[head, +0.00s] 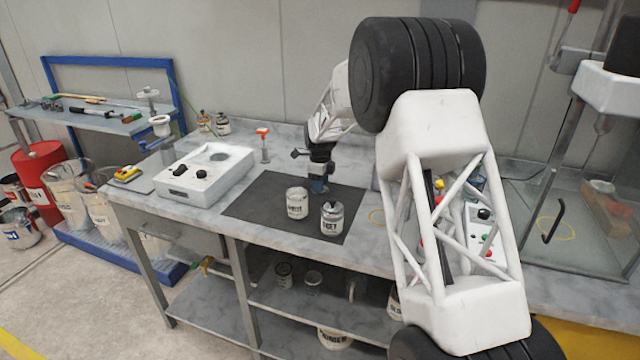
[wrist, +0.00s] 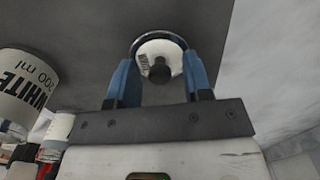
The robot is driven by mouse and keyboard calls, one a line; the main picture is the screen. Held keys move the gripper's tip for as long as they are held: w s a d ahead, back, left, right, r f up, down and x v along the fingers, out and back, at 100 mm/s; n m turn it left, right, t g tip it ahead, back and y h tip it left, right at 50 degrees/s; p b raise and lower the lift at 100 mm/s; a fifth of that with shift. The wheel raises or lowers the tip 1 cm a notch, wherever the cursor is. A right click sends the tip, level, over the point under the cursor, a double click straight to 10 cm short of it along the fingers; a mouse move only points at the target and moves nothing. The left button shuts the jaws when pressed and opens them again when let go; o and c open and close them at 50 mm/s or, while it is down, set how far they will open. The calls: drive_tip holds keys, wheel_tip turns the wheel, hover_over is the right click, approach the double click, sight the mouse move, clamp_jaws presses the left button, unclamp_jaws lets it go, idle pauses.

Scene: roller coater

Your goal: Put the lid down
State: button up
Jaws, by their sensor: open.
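My gripper (head: 318,186) is low over the rear part of the dark mat (head: 258,206), behind two small cans. In the wrist view its blue fingers (wrist: 160,78) are apart, one on each side of a round pale lid (wrist: 148,50) with a black knob and a dark rim. Whether the fingers touch the lid's edge I cannot tell. The lid is hidden or too small to make out in the head view. A white can (head: 297,204) stands on the mat; its WHITE label shows in the wrist view (wrist: 22,88). A second labelled can (head: 332,220) with a dark top stands nearer the front.
A white device with black knobs (head: 205,175) stands left of the mat. A small orange-topped stand (head: 264,145) and bottles (head: 222,124) are behind it. A glass-sided enclosure (head: 590,200) is at the right.

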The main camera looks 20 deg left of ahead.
drive_tip(key=shift+r, duration=0.1)
wheel_tip(320, 180, up, 12)
idle(0.8)
idle(0.5)
drive_tip(key=shift+d+r, duration=0.1)
drive_tip(key=s+d+r+n, duration=0.3)
drive_tip(key=s+d+r, duration=0.3)
drive_tip(key=d, duration=0.5)
drive_tip(key=s+d+r+n+t, duration=0.1)
drive_tip(key=s+d+r+n, duration=0.3)
drive_tip(key=s+d, duration=0.65)
drive_tip(key=s+d+r+n, duration=0.2)
drive_tip(key=s+d+r, duration=0.4)
drive_tip(key=d, duration=0.7)
drive_tip(key=s+d+f+n, duration=0.2)
drive_tip(key=s+d, duration=0.4)
drive_tip(key=s, duration=0.5)
drive_tip(key=s+d+f+n+t, duration=0.1)
drive_tip(key=s+d+f+n, duration=0.2)
drive_tip(key=s+d, duration=0.3)
drive_tip(key=s+d+f+n, duration=0.3)
drive_tip(key=s+d, duration=0.2)
drive_tip(key=s, duration=1.2)
drive_tip(key=shift+d+n+t, duration=0.3)
drive_tip(key=shift+d+n, duration=0.1)
